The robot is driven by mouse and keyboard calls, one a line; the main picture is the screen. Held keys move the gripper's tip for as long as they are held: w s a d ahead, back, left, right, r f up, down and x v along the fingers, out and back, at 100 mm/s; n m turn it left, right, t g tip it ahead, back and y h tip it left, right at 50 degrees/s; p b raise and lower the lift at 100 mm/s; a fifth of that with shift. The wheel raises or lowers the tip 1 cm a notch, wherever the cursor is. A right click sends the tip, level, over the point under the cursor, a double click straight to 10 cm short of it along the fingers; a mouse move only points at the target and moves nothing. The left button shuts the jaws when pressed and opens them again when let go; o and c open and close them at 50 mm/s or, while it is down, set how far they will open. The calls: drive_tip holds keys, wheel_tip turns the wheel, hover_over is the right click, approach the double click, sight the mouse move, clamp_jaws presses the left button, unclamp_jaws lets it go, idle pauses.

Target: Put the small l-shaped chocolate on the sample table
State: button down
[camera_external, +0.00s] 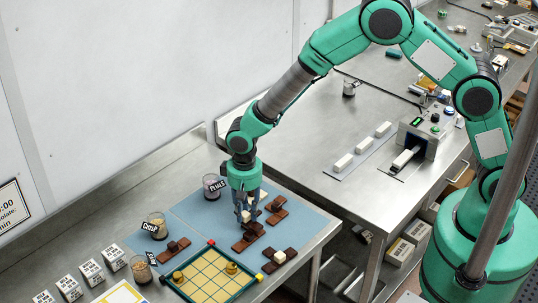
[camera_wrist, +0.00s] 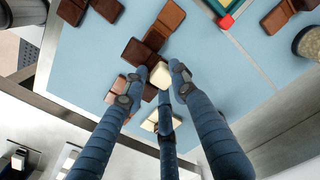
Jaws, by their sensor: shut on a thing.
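My gripper (camera_external: 244,214) is low over the blue mat, its fingers closed around a small cream block (camera_wrist: 160,75). Just beyond the block in the wrist view lies a brown L-shaped chocolate (camera_wrist: 154,38). It also shows below the fingertips in the external view (camera_external: 248,237). I cannot tell whether block and chocolate touch. Other brown pieces lie near: one to the right (camera_external: 277,216), a dark one with a pale block on it (camera_external: 280,257), and a dark one at left (camera_external: 173,250). No label marks a sample table.
A yellow gridded board (camera_external: 208,272) with a green rim is in front. Labelled jars, including one of chips (camera_external: 156,228), stand at left and behind. A second steel table (camera_external: 300,150) carries pale bars on a strip and a grey machine (camera_external: 428,132).

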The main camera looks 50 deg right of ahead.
drive_tip(key=w+a, duration=0.2)
drive_tip(key=w, duration=0.1)
drive_tip(key=w+a, duration=0.1)
drive_tip(key=w, duration=0.3)
drive_tip(key=w+a+f, duration=0.1)
drive_tip(key=w+a, duration=0.1)
drive_tip(key=w, duration=0.2)
drive_tip(key=shift+a+p, duration=0.3)
drive_tip(key=shift+a, duration=0.05)
drive_tip(key=shift+s+f, duration=0.1)
drive_tip(key=shift+f, duration=1.75)
drive_tip(key=shift+f, duration=0.1)
drive_tip(key=c, duration=1.4)
unclamp_jaws()
wheel_tip(320, 180, up, 12)
drive_tip(key=shift+r, duration=0.15)
